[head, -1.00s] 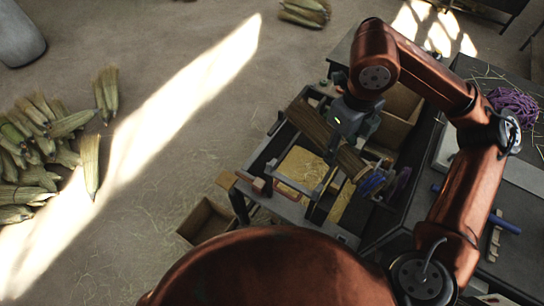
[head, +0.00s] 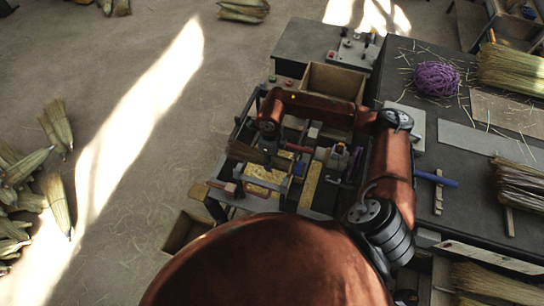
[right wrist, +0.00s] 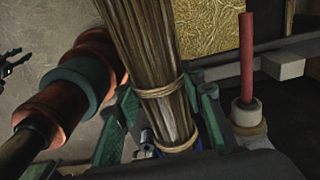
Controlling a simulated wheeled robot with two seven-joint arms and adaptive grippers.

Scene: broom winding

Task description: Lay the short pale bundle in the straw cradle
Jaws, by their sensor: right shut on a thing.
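My right gripper (head: 268,144) is shut on a straw bundle (head: 245,153) over the frame-like workstation. In the right wrist view the bundle (right wrist: 150,62) stands between green jaw parts (right wrist: 124,108), with twine bands round its lower part. It looks brownish there, and its far end is cut off by the top edge. I cannot clearly pick out the straw cradle; the station's bars and my arm cover parts of it. Whether the bundle touches anything below is not clear. My left gripper does not show in the head view.
The station has yellow pads (head: 311,184) and an open wooden box (head: 335,80) behind it. A red rod (right wrist: 246,58) stands upright near my gripper. The dark bench at right carries purple twine (head: 437,78) and pale straw bundles (head: 510,68). More bundles lie on the floor at left.

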